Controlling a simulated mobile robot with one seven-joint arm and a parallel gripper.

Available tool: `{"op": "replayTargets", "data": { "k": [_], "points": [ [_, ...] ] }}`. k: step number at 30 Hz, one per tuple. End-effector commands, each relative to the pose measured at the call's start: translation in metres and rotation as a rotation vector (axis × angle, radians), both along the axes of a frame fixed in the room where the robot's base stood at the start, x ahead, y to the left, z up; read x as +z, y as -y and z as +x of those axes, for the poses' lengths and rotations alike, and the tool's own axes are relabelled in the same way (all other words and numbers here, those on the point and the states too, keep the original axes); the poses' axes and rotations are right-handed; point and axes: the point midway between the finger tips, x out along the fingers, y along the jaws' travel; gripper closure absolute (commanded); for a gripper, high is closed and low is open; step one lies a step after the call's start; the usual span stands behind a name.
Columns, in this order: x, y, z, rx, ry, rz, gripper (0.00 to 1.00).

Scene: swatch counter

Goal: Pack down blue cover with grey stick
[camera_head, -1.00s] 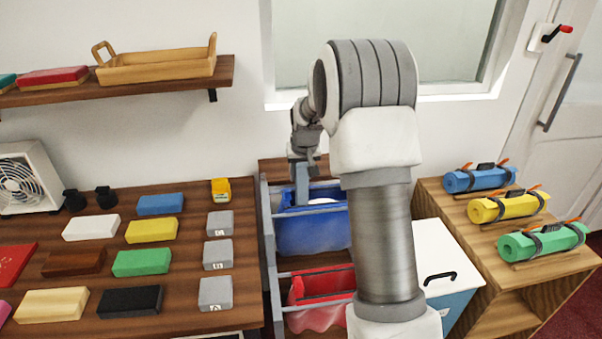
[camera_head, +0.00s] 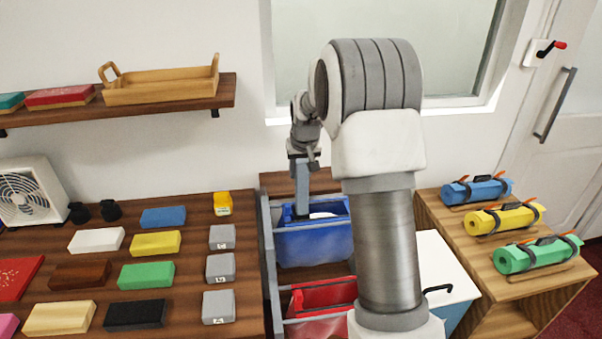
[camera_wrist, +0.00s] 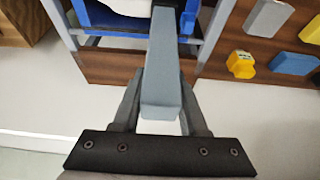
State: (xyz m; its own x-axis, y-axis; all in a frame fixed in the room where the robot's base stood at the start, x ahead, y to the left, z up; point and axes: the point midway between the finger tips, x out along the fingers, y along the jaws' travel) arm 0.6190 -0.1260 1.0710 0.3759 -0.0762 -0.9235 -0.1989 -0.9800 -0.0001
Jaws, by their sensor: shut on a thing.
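The blue cover (camera_head: 318,246) hangs like a pouch in the upper bay of a grey metal frame; something white shows inside its mouth. My gripper (camera_head: 304,160) is above the cover's left back part, shut on the grey stick (camera_head: 302,190). The stick points down, and its lower end is at the cover's mouth; I cannot tell whether it touches the cloth. In the wrist view, the fingers of my gripper (camera_wrist: 160,112) hold the stick (camera_wrist: 162,75) between them, and its far end reaches toward the blue cover (camera_wrist: 100,18).
A red cover (camera_head: 325,296) hangs in the nearer bay of the frame (camera_head: 268,250). A white-lidded box (camera_head: 440,265) and a wooden stand (camera_head: 485,262) with rolled mats are to the right. A table with several swatch blocks (camera_head: 220,268) is at the left.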

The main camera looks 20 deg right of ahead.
Motion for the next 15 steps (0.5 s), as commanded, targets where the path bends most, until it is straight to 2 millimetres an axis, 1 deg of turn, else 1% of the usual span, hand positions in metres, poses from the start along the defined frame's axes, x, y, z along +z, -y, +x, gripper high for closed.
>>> {"op": "replayTargets", "data": {
  "k": [1,15],
  "points": [
    [0.008,0.000,0.000,0.000,0.002,0.000,1.00],
    [0.045,0.000,0.000,0.000,0.001,0.000,1.00]
  ]
}}
